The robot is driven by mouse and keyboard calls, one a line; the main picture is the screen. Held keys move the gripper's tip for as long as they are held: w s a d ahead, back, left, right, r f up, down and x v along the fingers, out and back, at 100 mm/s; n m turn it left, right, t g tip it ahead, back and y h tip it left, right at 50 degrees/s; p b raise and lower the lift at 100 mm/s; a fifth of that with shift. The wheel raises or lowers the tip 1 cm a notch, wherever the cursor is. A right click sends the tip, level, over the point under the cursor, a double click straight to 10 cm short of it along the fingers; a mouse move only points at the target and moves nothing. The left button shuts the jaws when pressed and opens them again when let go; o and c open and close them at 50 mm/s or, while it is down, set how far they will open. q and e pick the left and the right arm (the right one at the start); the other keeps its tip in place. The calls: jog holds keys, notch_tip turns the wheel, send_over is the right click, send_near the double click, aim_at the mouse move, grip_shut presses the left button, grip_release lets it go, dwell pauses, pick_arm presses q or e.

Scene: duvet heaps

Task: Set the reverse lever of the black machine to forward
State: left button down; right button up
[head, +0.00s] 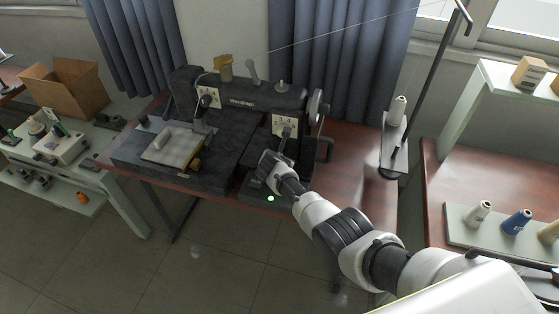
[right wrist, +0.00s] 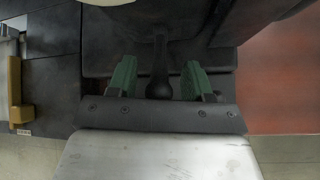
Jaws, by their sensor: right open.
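The black machine (head: 240,118) is a sewing machine on a red-brown table. A dark lever with a rounded end (right wrist: 160,82) shows in the right wrist view, between the two green fingers of my right gripper (right wrist: 158,76). The fingers stand apart, with a gap on each side of the lever. In the head view my right gripper (head: 278,167) is at the right front of the machine, just below a white numbered plate (head: 284,125) with a dark lever on it. Its fingertips are hard to make out there. My left gripper is out of view.
A thread stand with a white cone (head: 397,110) rises right of the machine. A white cloth piece (head: 172,146) lies on the machine bed. A side shelf at right holds several thread cones (head: 517,222).

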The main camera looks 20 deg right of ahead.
jog(key=shift+s+r, duration=0.1)
jog(key=shift+s+a+r+p, duration=0.15)
jog(key=shift+r+p, duration=0.05)
jog(key=shift+p, duration=0.15)
jog(key=p+v, duration=0.2)
jog(key=v, duration=0.8)
jog(key=shift+p, duration=0.3)
jog(key=shift+f, duration=0.1)
jog(key=s+d+f+m+g+y+b, duration=0.15)
jog(key=s+f+m, duration=0.25)
jog(key=s+f, duration=0.55)
jog(key=s+f+m+g+y+b, duration=0.1)
jog(key=s+f+m+g+b, duration=0.15)
jog(key=s+f, duration=0.7)
jog(key=s+d+f+m+g+y+b, duration=0.15)
jog(key=s+f+m, duration=0.35)
jog(key=f, duration=0.9)
jog(key=s+d+f+m+b, duration=0.1)
jog(key=s+f+m, duration=0.3)
jog(key=s, duration=0.6)
jog(key=s+d+f+m+g+b, duration=0.1)
jog(key=s+f+m, duration=0.3)
jog(key=s, duration=0.6)
jog(key=s+d+f+m+g+b, duration=0.1)
jog(key=s+f+m, duration=0.4)
jog(key=s, duration=0.5)
jog(key=shift+d+f+b, duration=0.55)
jog(key=shift+f+b, duration=0.15)
jog(key=shift+b, duration=0.35)
